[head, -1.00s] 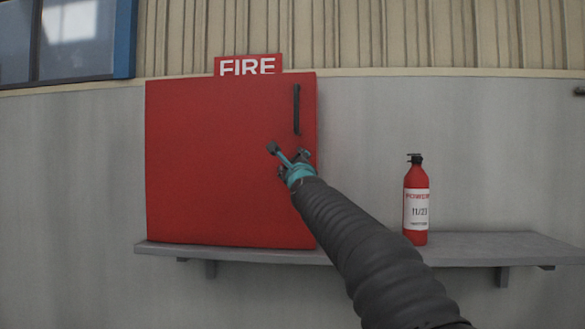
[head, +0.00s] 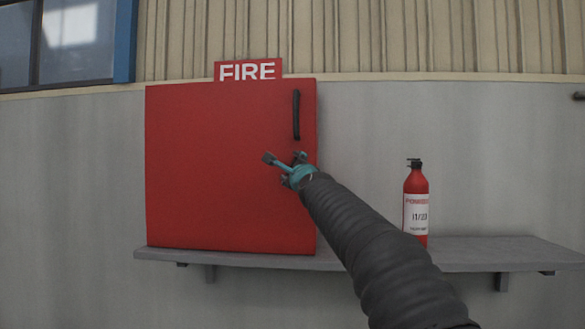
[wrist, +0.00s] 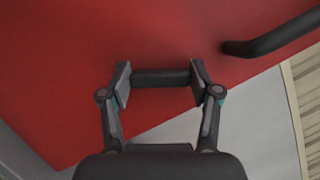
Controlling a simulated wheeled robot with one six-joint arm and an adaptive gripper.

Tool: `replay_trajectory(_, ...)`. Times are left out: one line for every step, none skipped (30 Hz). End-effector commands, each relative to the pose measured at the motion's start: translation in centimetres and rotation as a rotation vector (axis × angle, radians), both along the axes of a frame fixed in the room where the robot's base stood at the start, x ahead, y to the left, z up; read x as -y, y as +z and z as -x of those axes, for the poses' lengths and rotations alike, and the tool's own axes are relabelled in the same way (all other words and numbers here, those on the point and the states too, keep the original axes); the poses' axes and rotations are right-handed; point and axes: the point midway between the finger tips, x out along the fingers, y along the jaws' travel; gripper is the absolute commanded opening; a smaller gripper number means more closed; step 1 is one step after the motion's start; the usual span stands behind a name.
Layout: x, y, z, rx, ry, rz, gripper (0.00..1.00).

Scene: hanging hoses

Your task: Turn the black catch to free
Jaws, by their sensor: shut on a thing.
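The black catch (wrist: 160,77) is a short dark bar on the red cabinet door (head: 215,165). In the wrist view it spans the gap between my two fingertips, with one finger pad at each end. My gripper (head: 284,168) is at the door's right part, below the black handle (head: 296,115), and is shut on the catch. In the head view the catch cannot be made out behind my gripper. The handle also shows at the upper right of the wrist view (wrist: 272,38), apart from my fingers.
The cabinet stands on a grey shelf (head: 470,255) against the wall, with a FIRE sign (head: 248,70) on top. A red extinguisher (head: 416,205) stands on the shelf, right of my arm. The wall left of the cabinet is clear.

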Motion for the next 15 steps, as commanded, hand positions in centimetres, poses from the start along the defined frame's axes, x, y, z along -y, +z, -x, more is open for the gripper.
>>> replay_trajectory(0.01, 0.18, 0.02, 0.001, 0.0, 0.013, 0.28)
replay_trajectory(0.0, 0.17, 0.02, 0.0, 0.001, 0.022, 0.28)
replay_trajectory(0.01, 0.18, 0.02, 0.0, 0.001, 0.035, 0.28)
replay_trajectory(0.01, 0.2, 0.03, 0.0, 0.0, 0.044, 0.28)
replay_trajectory(0.03, 0.21, 0.02, -0.001, 0.0, 0.055, 0.28)
replay_trajectory(0.03, 0.25, 0.02, -0.002, 0.0, 0.07, 0.28)
replay_trajectory(0.04, 0.28, 0.02, -0.002, -0.001, 0.084, 0.28)
replay_trajectory(0.03, 0.3, 0.02, -0.002, 0.0, 0.099, 0.28)
replay_trajectory(0.04, 0.35, 0.01, -0.004, 0.0, 0.123, 0.28)
replay_trajectory(0.06, 0.42, 0.01, -0.004, 0.0, 0.143, 0.28)
replay_trajectory(0.07, 0.51, 0.0, -0.005, 0.0, 0.169, 0.28)
replay_trajectory(0.06, 0.52, 0.0, -0.008, -0.001, 0.205, 0.28)
replay_trajectory(0.06, 0.51, -0.02, -0.009, -0.001, 0.228, 0.28)
replay_trajectory(0.07, 0.52, -0.02, -0.01, 0.0, 0.251, 0.28)
replay_trajectory(0.06, 0.53, -0.01, -0.011, 0.0, 0.283, 0.28)
